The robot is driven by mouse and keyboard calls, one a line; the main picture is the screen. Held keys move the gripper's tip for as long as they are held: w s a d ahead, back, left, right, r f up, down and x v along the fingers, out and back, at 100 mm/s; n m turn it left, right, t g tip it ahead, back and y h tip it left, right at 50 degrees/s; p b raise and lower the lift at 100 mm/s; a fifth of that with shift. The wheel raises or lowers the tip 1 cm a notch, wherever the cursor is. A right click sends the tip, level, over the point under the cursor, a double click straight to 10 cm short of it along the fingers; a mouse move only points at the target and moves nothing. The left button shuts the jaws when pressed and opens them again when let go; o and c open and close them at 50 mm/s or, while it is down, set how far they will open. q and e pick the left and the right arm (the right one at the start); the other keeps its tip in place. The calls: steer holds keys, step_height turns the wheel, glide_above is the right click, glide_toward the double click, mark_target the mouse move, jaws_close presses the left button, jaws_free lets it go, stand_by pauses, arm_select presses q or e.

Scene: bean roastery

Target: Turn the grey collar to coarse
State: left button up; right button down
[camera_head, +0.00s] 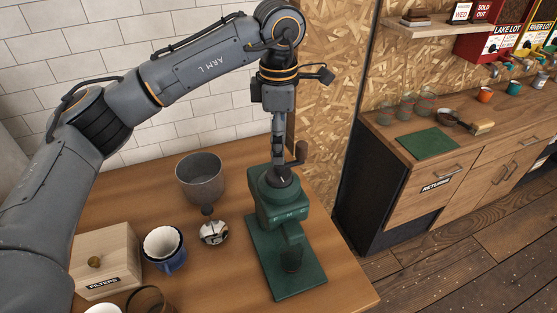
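A green grinder (284,252) stands upright on its base at the front right of the wooden table. Its grey collar (283,180) sits on top and bears a small white mark. Small pale letters show on the green body below it; they are too small to read surely. A crank with a brown knob (301,151) rises beside the collar. My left gripper (278,164) points straight down, its fingertips at the collar. I see the fingers edge-on, so I cannot tell their gap or whether they touch the collar or crank. My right gripper is not in view.
A grey hopper-like vessel (201,178) and a shiny round piece (214,233) stand left of the grinder. Further left are a blue cup with white filters (163,246) and a wooden filters box (105,262). The table's right edge is close to the grinder.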

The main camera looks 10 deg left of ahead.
mark_target(279, 168)
arm_select(q)
steer(key=f+p, duration=0.1)
steer(key=f, duration=0.4)
steer(key=f+p, duration=0.1)
steer(key=f, duration=0.1)
steer(key=shift+w+f+p, duration=0.2)
steer(key=shift+w+p, duration=0.1)
steer(key=shift+p, duration=0.05)
steer(key=shift+f, duration=0.55)
steer(key=c, duration=1.2)
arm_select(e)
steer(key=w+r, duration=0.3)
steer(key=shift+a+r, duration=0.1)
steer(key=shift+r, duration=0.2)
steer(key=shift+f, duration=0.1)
